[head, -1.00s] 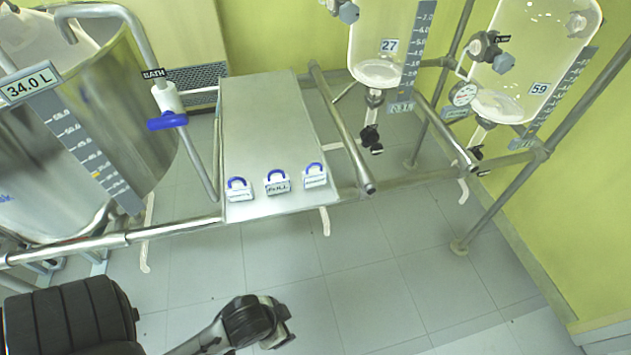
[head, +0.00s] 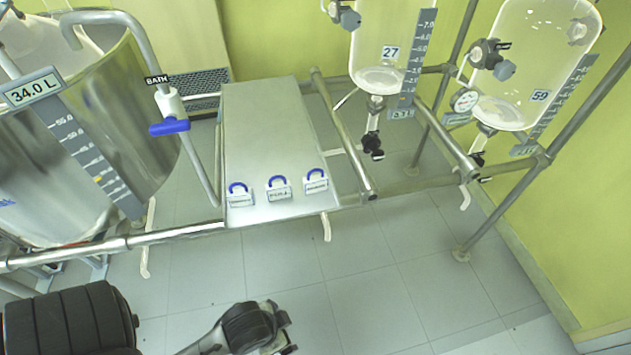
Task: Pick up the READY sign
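Three small white signs with blue loop handles stand in a row near the front edge of a metal shelf (head: 265,120) in the head view. They are a left sign (head: 241,200), a middle sign (head: 278,194) and a right sign (head: 316,186). Their lettering is too small and blurred to read surely, so I cannot tell which is READY. My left gripper (head: 282,343) is at the bottom, in front of and below the shelf, well apart from the signs. Its fingers are too unclear to tell open from shut. My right gripper is not in view.
A steel vessel marked 34.0 L (head: 34,89) stands left, with a blue-handled BATH valve (head: 170,126). Glass reactors 27 (head: 378,50) and 59 (head: 517,105) hang right. A metal rail (head: 165,234) runs along the front left. The shelf behind the signs is clear.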

